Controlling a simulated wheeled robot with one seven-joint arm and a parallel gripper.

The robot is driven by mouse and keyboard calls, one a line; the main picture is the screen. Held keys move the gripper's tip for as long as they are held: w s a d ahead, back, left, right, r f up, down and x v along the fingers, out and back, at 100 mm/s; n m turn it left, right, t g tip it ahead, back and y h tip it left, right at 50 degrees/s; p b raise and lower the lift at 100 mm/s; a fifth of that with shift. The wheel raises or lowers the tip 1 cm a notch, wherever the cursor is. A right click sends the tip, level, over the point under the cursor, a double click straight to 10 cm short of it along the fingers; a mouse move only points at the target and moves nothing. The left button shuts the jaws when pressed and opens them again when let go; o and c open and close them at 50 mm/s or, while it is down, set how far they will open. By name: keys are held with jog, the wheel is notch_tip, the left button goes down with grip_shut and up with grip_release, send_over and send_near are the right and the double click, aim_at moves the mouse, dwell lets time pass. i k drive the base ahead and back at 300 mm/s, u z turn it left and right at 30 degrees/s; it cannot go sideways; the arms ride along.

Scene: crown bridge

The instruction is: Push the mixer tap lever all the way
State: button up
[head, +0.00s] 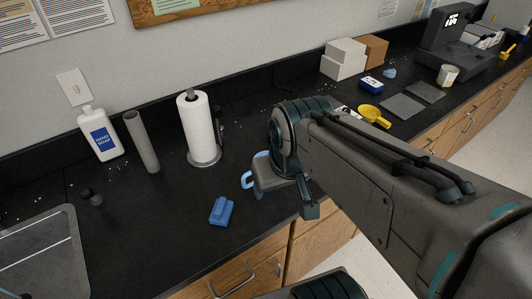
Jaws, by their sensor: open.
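My gripper (284,201) shows just below the bulky end of my arm, over the front of the dark counter. Its fingers are spread apart with nothing visible between them. Part of the hand is hidden by the arm. No mixer tap or lever can be clearly made out. A grey sink (72,240) is at the lower left, cut by the frame. A small dark knob-like thing (92,197) is by its back corner, and a tilted grey cylinder (142,142) stands behind; I cannot tell whether either belongs to the tap. My gripper is well right of the sink.
A soap bottle (101,135) and a paper towel roll (197,127) stand along the wall. A yellow scoop (373,116) and boxes (345,59) are farther right.

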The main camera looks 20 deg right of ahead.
aim_at(88, 194)
jog(key=z, duration=0.25)
jog(key=k, duration=0.45)
jog(key=u, duration=1.4)
jog(key=i, duration=0.5)
